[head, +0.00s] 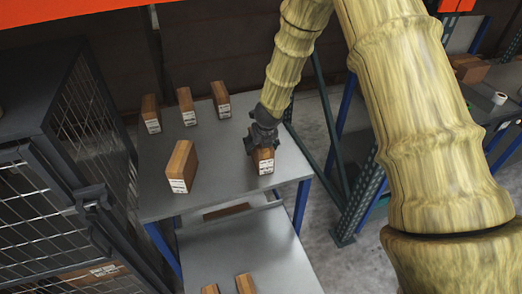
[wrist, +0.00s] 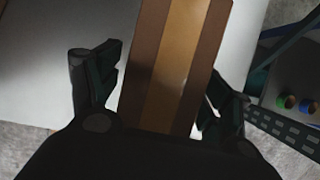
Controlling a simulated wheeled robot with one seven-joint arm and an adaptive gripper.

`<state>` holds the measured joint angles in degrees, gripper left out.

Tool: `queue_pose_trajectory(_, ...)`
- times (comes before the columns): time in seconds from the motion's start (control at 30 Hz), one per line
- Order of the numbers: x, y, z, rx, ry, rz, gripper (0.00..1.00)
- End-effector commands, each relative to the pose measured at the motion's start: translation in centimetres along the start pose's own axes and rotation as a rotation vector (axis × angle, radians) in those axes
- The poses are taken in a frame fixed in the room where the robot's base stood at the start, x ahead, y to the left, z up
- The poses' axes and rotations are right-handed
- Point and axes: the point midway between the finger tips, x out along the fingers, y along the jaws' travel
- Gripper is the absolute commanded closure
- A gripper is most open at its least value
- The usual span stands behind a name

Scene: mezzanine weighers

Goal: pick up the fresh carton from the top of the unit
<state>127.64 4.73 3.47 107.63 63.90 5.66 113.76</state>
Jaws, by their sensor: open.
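A brown carton (head: 263,160) with a white label stands near the right edge of the grey top of the unit (head: 222,170). My gripper (head: 262,138) is right over this carton, pointing down. In the wrist view, the carton (wrist: 172,65) with a lighter tape stripe lies between the two open fingers of my gripper (wrist: 160,95). A small gap shows beside the left finger; the right finger is very close to the carton, and I cannot tell whether it touches. Part of the carton is hidden behind my gripper. I cannot tell from the labels which carton is fresh.
Other labelled cartons stand on the same top: a larger one (head: 181,167) and three at the back (head: 187,106). A dark mesh cage (head: 65,150) stands at left, a blue-framed rack (head: 375,185) at right.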

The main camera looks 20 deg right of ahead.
Motion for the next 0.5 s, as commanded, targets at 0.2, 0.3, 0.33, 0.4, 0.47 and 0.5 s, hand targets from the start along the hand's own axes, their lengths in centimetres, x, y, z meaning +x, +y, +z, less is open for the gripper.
queue_pose_trajectory(0.2,0.04,-0.01,-0.01,0.000,0.000,0.000,0.21)
queue_pose_trajectory(0.3,0.04,0.00,0.00,0.000,0.000,0.000,0.25)
queue_pose_trajectory(0.33,0.03,-0.01,0.00,-0.001,0.000,0.000,0.31)
queue_pose_trajectory(0.4,0.03,0.00,0.00,-0.001,0.000,0.000,0.43)
queue_pose_trajectory(0.47,0.03,0.00,0.00,-0.001,0.000,0.000,0.54)
queue_pose_trajectory(0.5,0.03,0.00,0.00,-0.001,0.000,0.000,0.61)
